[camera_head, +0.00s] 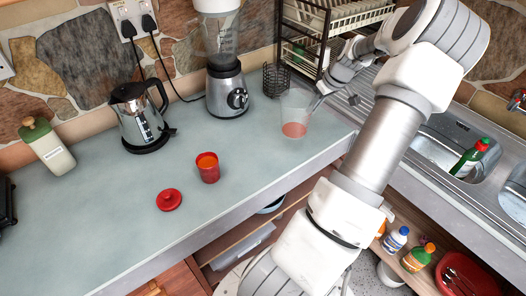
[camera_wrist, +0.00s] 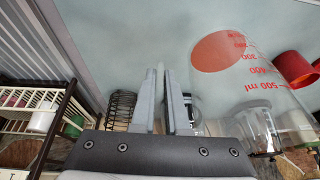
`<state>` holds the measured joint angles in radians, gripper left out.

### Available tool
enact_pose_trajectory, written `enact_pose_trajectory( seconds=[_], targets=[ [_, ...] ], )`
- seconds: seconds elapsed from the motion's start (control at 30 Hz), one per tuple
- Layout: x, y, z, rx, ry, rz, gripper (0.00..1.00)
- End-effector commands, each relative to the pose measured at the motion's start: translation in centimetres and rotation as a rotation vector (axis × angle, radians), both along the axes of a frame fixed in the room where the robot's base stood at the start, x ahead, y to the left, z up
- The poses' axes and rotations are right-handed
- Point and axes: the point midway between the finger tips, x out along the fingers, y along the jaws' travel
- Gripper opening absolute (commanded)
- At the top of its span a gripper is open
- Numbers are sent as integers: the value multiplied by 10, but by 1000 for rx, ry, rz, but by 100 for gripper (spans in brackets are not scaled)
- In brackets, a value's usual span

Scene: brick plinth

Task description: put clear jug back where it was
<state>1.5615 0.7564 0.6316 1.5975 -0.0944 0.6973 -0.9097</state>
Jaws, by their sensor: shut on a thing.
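The clear jug (camera_head: 296,112) is at the right part of the counter, see-through with a reddish bottom. It looks upright; I cannot tell whether its bottom touches the counter. In the wrist view the jug (camera_wrist: 240,85) shows red volume marks and a red disc at its bottom. My gripper (camera_head: 316,102) reaches it from the right side. In the wrist view my gripper (camera_wrist: 168,80) has its fingers close together beside the jug's wall, shut on the jug, seemingly at its handle. The exact grip is hard to see.
A black wire basket (camera_head: 276,80) stands just behind the jug, and a blender (camera_head: 227,85) is to its left. A dish rack (camera_head: 325,25) is behind. A red canister (camera_head: 208,170), its red lid (camera_head: 169,200) and a kettle (camera_head: 140,118) stand left. The counter's front edge is near.

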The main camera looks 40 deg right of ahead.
Motion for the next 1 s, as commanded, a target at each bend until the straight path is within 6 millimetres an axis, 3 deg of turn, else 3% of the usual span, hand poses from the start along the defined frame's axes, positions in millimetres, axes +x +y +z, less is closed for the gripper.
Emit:
enact_pose_trajectory(
  seconds=[0.13, 0.27, 0.7, 0.83, 1.0],
  targets=[
    [-17, -2, 4, -1, -2, -24, 0],
    [-18, -1, 5, 1, -3, -31, 0],
    [64, 36, -48, 3, -1, -28, 0],
    [80, 41, -59, 1, -2, -30, 0],
    [85, 43, -66, 0, -3, -34, 0]
  ],
)
